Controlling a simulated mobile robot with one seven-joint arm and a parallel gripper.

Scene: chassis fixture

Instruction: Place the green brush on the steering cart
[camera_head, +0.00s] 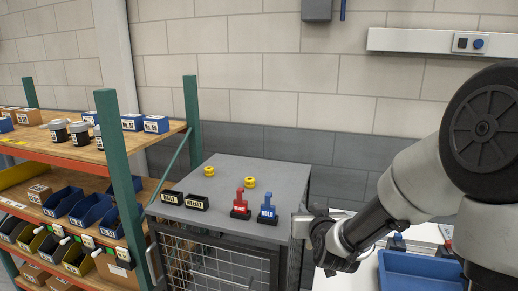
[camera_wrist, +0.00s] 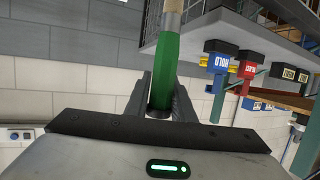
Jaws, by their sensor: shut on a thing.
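In the wrist view my gripper (camera_wrist: 158,88) is shut on the green brush (camera_wrist: 166,60). The brush's green part lies between the two dark fingers, and a pale wood-coloured section runs out past the top edge. In the head view my arm reaches in from the right, and its end is beside the right edge of a grey mesh-sided cart (camera_head: 245,180). The brush cannot be made out there. No label reads "steering cart", so I cannot tell whether this is it. Its flat top holds red (camera_head: 240,205) and blue (camera_head: 267,208) label stands.
A blue tray (camera_head: 415,272) lies on a white surface at the right. Shelves with blue bins (camera_head: 90,211) stand left.

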